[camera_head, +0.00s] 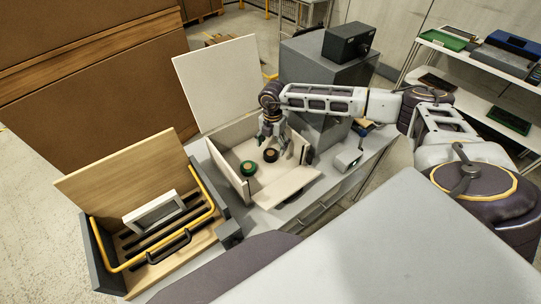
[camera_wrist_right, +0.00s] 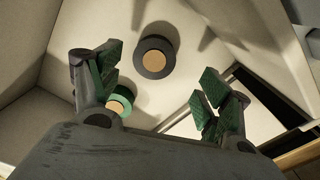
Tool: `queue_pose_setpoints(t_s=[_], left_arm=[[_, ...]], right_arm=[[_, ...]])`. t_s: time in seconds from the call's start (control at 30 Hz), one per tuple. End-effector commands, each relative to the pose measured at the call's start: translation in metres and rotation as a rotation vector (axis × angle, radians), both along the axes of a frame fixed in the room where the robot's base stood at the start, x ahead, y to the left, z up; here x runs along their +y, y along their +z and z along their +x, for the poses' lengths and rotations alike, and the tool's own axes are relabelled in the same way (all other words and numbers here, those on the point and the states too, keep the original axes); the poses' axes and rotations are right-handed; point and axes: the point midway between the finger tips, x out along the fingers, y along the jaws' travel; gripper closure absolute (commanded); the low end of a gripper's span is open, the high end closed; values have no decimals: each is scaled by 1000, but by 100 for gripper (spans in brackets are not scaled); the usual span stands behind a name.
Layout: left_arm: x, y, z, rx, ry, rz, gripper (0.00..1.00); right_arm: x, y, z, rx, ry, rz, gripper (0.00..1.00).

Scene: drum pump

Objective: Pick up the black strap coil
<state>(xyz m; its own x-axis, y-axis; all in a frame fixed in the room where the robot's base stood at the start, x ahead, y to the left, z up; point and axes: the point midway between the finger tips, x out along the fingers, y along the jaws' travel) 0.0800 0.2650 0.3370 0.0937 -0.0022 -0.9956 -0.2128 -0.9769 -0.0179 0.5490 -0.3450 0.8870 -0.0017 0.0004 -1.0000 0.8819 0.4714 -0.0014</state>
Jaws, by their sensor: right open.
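The black strap coil (camera_head: 270,155) lies in the open white box (camera_head: 243,190), a dark ring around a tan core. It also shows in the right wrist view (camera_wrist_right: 155,50), at the upper middle, beyond my fingertips. A green coil (camera_head: 248,168) with a tan core lies beside it to the left; in the right wrist view the green coil (camera_wrist_right: 120,100) is partly hidden by my left-hand finger. My right gripper (camera_head: 273,143) reaches down over the box, open and empty. In the right wrist view its green-padded fingers (camera_wrist_right: 160,88) are spread apart, clear of the black coil. My left gripper is out of view.
The box's white lid (camera_head: 220,82) stands raised at the back. A wooden-lidded case (camera_head: 125,175) with a yellow bar stands to the left. A grey cabinet with a black device (camera_head: 348,42) stands behind my right arm. A small grey device (camera_head: 347,158) sits right of the box.

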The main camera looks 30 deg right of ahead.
Motion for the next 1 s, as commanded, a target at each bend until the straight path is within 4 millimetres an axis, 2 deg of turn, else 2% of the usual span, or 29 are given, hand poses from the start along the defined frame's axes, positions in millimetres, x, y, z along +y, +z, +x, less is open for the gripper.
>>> queue_pose_setpoints(t_s=[0.53,1.0], left_arm=[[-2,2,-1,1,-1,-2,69],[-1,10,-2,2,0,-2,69]], right_arm=[[0,-8,1,-1,-1,0,22],[4,-52,6,0,-1,0,22]])
